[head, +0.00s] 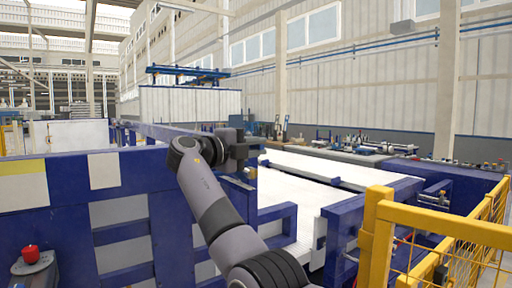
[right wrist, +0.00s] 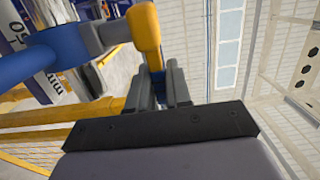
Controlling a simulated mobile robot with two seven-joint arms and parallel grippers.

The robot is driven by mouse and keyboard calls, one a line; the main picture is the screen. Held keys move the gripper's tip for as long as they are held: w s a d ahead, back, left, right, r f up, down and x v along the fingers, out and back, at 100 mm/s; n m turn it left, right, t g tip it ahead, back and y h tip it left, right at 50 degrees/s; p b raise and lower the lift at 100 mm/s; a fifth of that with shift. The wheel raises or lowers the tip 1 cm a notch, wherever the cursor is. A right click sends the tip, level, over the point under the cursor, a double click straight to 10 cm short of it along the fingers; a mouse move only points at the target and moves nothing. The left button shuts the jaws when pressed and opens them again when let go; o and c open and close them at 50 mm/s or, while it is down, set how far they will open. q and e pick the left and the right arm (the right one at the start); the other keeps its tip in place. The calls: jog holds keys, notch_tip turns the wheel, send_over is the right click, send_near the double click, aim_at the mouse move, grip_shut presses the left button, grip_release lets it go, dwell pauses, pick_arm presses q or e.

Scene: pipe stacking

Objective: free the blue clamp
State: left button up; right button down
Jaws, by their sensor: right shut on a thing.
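In the right wrist view, the clamp shows as a rounded blue body (right wrist: 70,46) with a yellow-orange handle (right wrist: 146,36) joined to it by a grey metal link. My right gripper (right wrist: 160,78) is shut on the end of the yellow-orange handle, which sits between its two dark fingers. In the head view, my right gripper (head: 240,150) is beside the top of the blue frame, and the clamp cannot be made out there. My left gripper is not in view.
A long blue frame wall (head: 130,170) stands at the left, with a red button (head: 31,254) at lower left. A white surface (head: 330,170) lies beyond my gripper. A yellow safety fence (head: 440,225) stands at right.

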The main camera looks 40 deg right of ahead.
jog(key=c, duration=1.1)
grip_release()
jog(key=shift+c, duration=0.2)
jog(key=shift+a, duration=0.1)
jog(key=a+b, duration=0.1)
jog(key=a, duration=0.6)
jog(key=shift+s, duration=0.25)
